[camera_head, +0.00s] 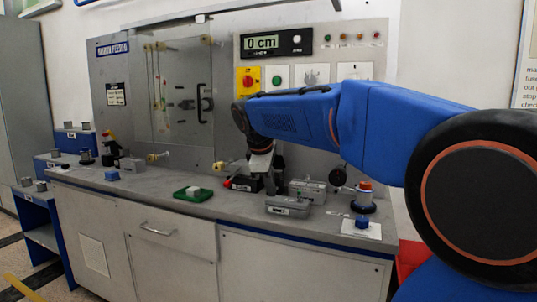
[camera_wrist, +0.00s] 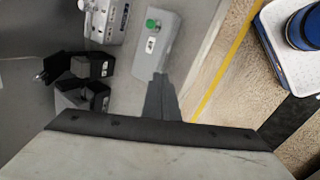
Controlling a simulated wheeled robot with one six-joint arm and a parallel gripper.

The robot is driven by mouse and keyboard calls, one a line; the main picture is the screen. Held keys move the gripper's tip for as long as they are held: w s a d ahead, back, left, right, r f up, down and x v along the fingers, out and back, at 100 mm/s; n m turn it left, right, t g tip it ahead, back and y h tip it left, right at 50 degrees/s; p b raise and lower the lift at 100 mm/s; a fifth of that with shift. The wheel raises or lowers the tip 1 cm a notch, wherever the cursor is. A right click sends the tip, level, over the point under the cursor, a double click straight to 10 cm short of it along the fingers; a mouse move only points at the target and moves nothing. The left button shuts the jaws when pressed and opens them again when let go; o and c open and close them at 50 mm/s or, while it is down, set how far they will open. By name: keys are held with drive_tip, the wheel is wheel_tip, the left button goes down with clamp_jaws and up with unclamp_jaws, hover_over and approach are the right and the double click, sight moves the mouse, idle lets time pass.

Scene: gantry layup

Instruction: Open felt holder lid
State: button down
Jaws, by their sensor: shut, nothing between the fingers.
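A low grey box (camera_head: 288,207) with a label stands near the counter's front edge. In the wrist view a grey box with a green knob on top (camera_wrist: 152,50) lies just ahead of my gripper (camera_wrist: 160,82); this looks like the same box. Its top appears closed. I cannot read the labels, so I cannot be sure it is the felt holder. My gripper's two dark fingers are together and empty, their tips at or above the box's near end; contact cannot be told. In the head view my gripper (camera_head: 271,184) points down behind the box, partly hidden.
A second grey box (camera_head: 308,190) stands behind it, and a black-and-red item (camera_head: 242,183) to its left. A green tray (camera_head: 193,194) is further left. A blue item on a white pad (camera_head: 362,222) sits to the right. Black parts (camera_wrist: 85,80) lie left of my fingers.

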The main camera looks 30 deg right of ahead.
drive_tip(key=w+a+r+n+t+h, duration=0.2)
drive_tip(key=w+r+n+t+h, duration=0.15)
drive_tip(key=w+r+n, duration=0.7)
drive_tip(key=n, duration=0.3)
approach(277, 159)
drive_tip(key=shift+w+d+f+g+h, duration=0.2)
drive_tip(key=shift+w+f+g+h, duration=0.2)
drive_tip(key=shift+w+f, duration=0.75)
drive_tip(key=shift+d, duration=0.1)
drive_tip(key=shift+w+d+r+g+y, duration=0.5)
drive_tip(key=shift+w+d+r+y, duration=0.2)
drive_tip(key=shift+d+r, duration=0.25)
drive_tip(key=shift+w+d+r+g+y, duration=0.5)
drive_tip(key=shift+w+d+r, duration=0.3)
drive_tip(key=shift+d, duration=0.2)
